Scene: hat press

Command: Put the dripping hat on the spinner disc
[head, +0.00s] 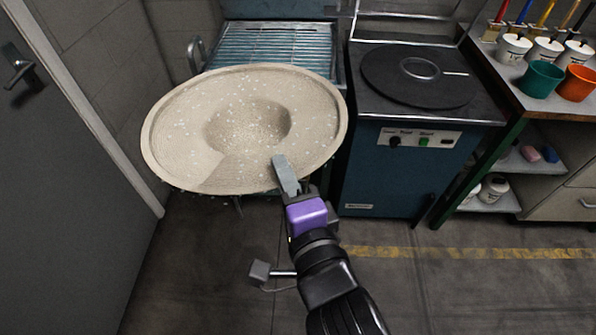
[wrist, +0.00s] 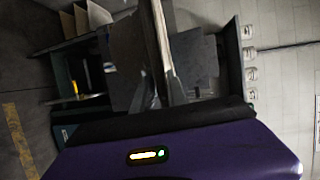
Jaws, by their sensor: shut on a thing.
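The dripping hat (head: 185,125) is beige, wide-brimmed and speckled with pale drops. It is held up in the air at centre left in the head view, slightly tilted, with its round centre facing my camera. My gripper (head: 285,172) is shut on the near right part of its brim. The far finger is hidden beneath the brim. The spinner disc (head: 388,82) is flat and black with a pale ring in its middle. It lies on top of a blue machine, to the right of the hat and apart from it. In the wrist view, a pale thin edge stands between dark finger parts.
The blue machine (head: 375,185) has a front panel with a knob and green button. A slatted rack (head: 275,40) stands behind the hat. At right, a bench holds white pots with brushes, a green cup (head: 540,79) and an orange cup (head: 577,83). A door (head: 50,200) is at left.

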